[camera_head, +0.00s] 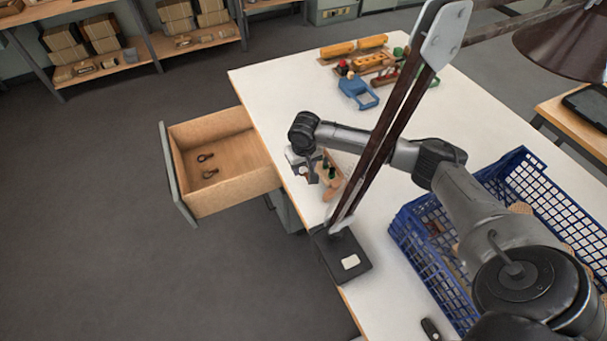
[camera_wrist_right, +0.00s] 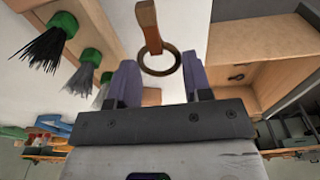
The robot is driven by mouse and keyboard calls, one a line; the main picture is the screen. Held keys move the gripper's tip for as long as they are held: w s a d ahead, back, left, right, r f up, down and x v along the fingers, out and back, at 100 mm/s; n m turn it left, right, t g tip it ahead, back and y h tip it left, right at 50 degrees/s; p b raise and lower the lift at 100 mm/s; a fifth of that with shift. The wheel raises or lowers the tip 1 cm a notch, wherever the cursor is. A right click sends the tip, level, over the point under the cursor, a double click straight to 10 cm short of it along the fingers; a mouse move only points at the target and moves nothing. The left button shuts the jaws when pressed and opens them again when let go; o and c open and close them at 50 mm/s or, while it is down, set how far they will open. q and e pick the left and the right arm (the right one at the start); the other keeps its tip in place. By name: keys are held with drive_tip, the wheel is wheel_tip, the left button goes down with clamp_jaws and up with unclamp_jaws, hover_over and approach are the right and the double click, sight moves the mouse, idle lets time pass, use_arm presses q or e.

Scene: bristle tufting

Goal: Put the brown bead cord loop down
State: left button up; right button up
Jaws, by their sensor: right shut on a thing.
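The brown bead cord loop (camera_wrist_right: 160,62) shows in the right wrist view as a ring with a short brown strap. It lies between the fingertips of my right gripper (camera_wrist_right: 160,72), which is shut on it. In the head view my right gripper (camera_head: 304,172) is at the left edge of the white table, beside the open drawer; I cannot make out the held loop there. Two dark loops (camera_head: 206,157) (camera_head: 210,174) lie on the floor of the wooden drawer (camera_head: 230,200). My left gripper is not in view.
A wooden holder (camera_head: 334,184) with green-topped bristle tufts (camera_wrist_right: 90,58) is close beside my right gripper. A dark lamp arm (camera_head: 385,130) and its base (camera_head: 342,256) stand on the table (camera_head: 270,85). A blue crate (camera_head: 425,262) is at the right. The drawer has free room.

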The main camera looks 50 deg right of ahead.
sight(303, 179)
wheel_tip(303, 179, down, 4)
drive_tip(key=shift+f+b, duration=0.1)
drive_tip(key=shift+b, duration=0.4)
drive_tip(key=o, duration=0.8)
drive_tip(key=shift+f, duration=0.1)
drive_tip(key=shift+c, duration=0.2)
wheel_tip(303, 179, up, 11)
drive_tip(key=p, duration=0.3)
drive_tip(key=shift+s+a+f, duration=0.15)
drive_tip(key=shift+s, duration=0.15)
drive_tip(key=shift+o, duration=0.5)
drive_tip(key=shift+r, duration=0.6)
drive_tip(key=shift+s+r, duration=0.1)
drive_tip(key=shift+r, duration=0.1)
